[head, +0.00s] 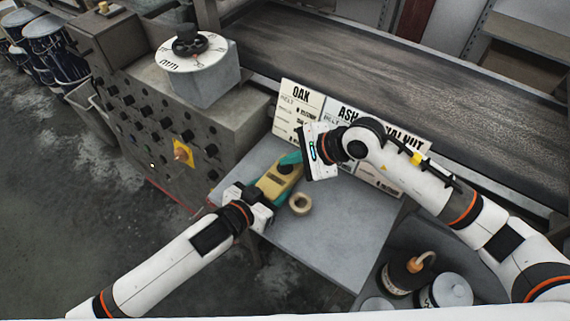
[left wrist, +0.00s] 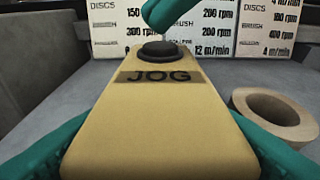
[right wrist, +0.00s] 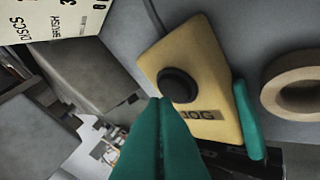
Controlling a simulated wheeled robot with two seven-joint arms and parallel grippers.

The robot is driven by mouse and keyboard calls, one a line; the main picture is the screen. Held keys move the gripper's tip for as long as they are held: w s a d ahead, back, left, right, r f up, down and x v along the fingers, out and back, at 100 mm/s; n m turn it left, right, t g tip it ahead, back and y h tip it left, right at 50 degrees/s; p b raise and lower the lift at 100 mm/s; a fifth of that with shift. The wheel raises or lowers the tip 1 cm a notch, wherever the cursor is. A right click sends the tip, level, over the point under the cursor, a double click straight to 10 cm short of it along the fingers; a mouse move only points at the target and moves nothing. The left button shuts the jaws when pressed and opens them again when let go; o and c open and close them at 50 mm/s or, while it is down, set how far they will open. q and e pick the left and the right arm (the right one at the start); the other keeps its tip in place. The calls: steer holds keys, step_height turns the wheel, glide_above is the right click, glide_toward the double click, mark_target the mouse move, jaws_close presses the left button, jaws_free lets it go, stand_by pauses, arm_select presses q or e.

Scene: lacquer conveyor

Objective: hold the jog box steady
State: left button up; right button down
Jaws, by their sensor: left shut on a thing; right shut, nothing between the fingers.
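The jog box (head: 277,184) is yellow with a black button and lies on the grey table. In the left wrist view the jog box (left wrist: 160,120) fills the middle, with the JOG label facing me. My left gripper (head: 262,192) is shut on its sides, one teal finger along each side. My right gripper (head: 287,160) is shut and empty, its fingertips over the button end. In the right wrist view its closed teal fingers (right wrist: 158,105) are close to the black button (right wrist: 179,85). I cannot tell whether they touch it.
A tape roll (head: 300,203) lies right of the jog box. Sign cards (head: 299,104) for oak, ash and walnut stand behind, before the conveyor belt (head: 400,70). A control cabinet (head: 165,130) with a dial stands left. The table's front part (head: 335,240) is clear.

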mark_target(290, 168)
steer(key=shift+r, duration=0.3)
steer(key=shift+r, duration=2.5)
arm_select(q)
steer(key=o, duration=1.2)
arm_select(e)
steer(key=shift+a, duration=0.1)
